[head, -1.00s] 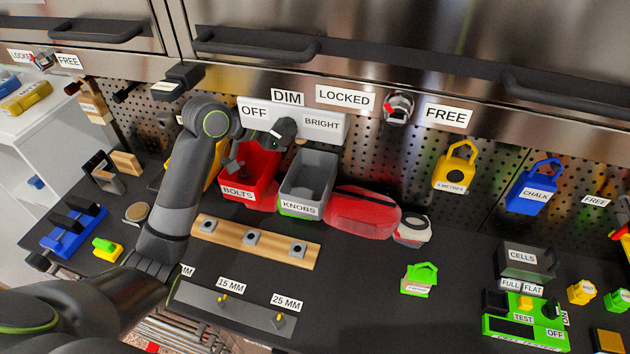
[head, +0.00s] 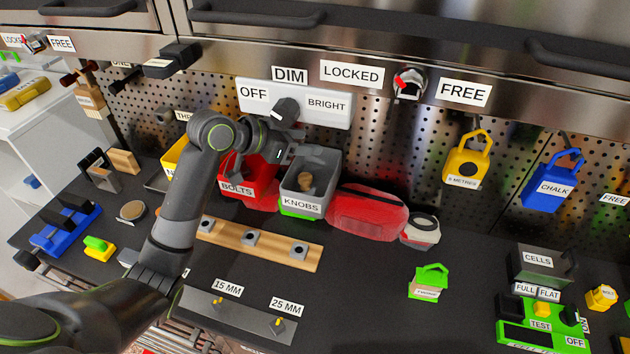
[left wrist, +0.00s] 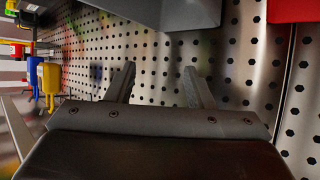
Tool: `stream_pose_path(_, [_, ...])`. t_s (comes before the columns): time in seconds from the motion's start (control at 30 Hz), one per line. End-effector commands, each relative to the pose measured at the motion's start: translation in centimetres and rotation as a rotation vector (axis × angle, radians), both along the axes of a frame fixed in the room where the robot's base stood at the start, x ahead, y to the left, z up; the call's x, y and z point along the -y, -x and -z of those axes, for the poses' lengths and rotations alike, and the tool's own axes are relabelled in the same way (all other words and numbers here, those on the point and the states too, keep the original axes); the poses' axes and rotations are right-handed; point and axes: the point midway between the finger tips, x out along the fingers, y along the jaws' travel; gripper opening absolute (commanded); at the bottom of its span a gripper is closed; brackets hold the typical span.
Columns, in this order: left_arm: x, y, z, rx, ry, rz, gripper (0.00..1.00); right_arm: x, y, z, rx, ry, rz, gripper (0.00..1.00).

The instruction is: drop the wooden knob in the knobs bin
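The wooden knob (head: 305,181) is a small brown piece seen within the opening of the grey knobs bin (head: 301,204), labelled KNOBS. I cannot tell whether it rests on the bin's floor. My left gripper (head: 302,154) is above the back of this bin, apart from the knob. In the left wrist view my left gripper (left wrist: 158,85) has its two fingers spread with nothing between them. The grey bin (left wrist: 190,12) shows there at the top edge. My right gripper is not in view.
A red bolts bin (head: 247,188) stands left of the knobs bin, and a red pouch (head: 367,212) lies to its right. Behind is a pegboard with a dimmer plate (head: 325,108). A wooden rail (head: 270,251) lies in front.

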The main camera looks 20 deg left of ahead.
Motion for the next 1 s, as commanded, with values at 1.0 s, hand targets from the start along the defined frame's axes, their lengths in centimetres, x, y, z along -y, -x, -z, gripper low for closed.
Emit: stream_pose_path(1.0, [-4.9,5.4,-3.8,0.002,-0.006,-0.002,0.54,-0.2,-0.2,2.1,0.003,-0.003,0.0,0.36])
